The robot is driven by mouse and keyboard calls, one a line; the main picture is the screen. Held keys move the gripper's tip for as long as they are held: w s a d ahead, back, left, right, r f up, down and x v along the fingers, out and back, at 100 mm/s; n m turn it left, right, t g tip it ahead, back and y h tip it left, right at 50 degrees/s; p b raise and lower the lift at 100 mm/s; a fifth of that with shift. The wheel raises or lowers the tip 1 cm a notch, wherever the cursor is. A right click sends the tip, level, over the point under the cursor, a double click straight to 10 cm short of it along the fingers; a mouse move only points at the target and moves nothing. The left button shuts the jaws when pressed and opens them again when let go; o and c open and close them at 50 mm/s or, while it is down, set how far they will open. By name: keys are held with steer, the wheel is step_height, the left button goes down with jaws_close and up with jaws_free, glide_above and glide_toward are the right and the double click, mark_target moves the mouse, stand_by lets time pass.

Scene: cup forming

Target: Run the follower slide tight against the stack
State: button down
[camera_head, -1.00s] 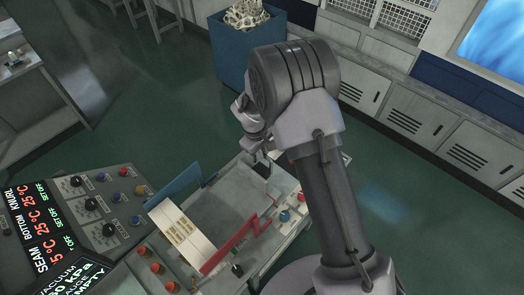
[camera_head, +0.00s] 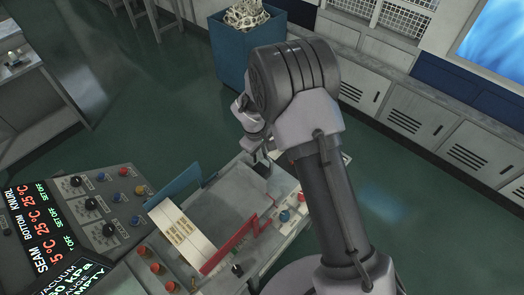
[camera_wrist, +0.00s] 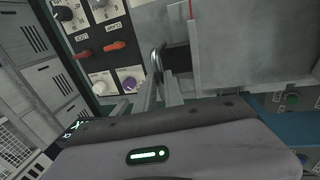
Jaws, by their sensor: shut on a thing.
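My gripper (camera_wrist: 163,92) is shut on a bent metal handle (camera_wrist: 156,58) beside a dark block (camera_wrist: 177,58) in the wrist view. In the head view my gripper (camera_head: 260,152) is at the far end of the grey machine bed, partly hidden by my arm. A stack of pale printed sheets (camera_head: 181,234) lies at the left of the bed. A red plate (camera_head: 231,247) stands to its right across the near part of the bed. I cannot tell for certain which part is the follower slide or whether it touches the stack.
A blue plate (camera_head: 173,186) stands at the left edge of the bed. A control panel (camera_head: 100,210) with knobs is at the left. A blue bin (camera_head: 246,45) with pale scraps stands behind. Labelled switches (camera_wrist: 100,47) are close to my gripper.

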steer(key=s+a+b, duration=0.9)
steer(key=s+a, duration=0.9)
steer(key=shift+s+a+b, duration=0.15)
steer(key=shift+s+b, duration=0.1)
steer(key=shift+b, duration=0.1)
steer(key=c, duration=1.5)
jaws_free()
steer(key=shift+o, duration=0.2)
step_height(320, 180, up, 17)
steer(key=s+a+p, duration=0.2)
steer(key=shift+s+a+p, duration=0.2)
steer(key=shift+p, duration=0.1)
